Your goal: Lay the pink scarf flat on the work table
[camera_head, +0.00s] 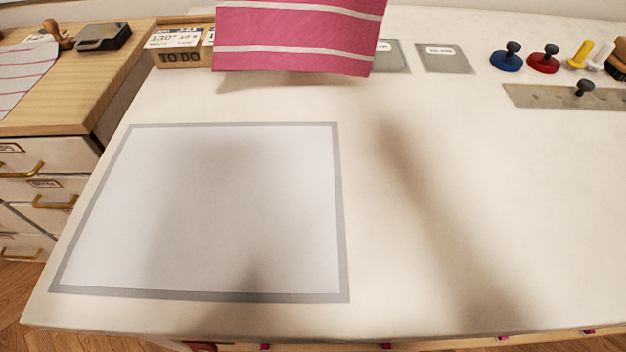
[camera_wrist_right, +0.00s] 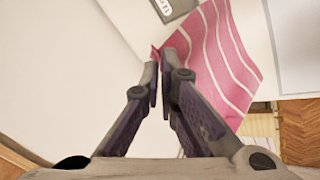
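The pink scarf (camera_head: 295,38) with white stripes hangs spread out at the top of the head view, its lower edge apparently above the white work table (camera_head: 450,200). Its upper part is cut off by the frame. In the right wrist view my right gripper (camera_wrist_right: 160,70) has its fingertips nearly together at a corner of the scarf (camera_wrist_right: 215,60), which spreads away to the right. A grey-framed light rectangle (camera_head: 340,210) lies bare on the table in front of the scarf. My left gripper is in neither view.
Grey labelled plates (camera_head: 443,58), a blue-based knob (camera_head: 507,58), a red-based knob (camera_head: 543,60) and a grey strip (camera_head: 560,97) lie at the back right. The table's middle and front are clear.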

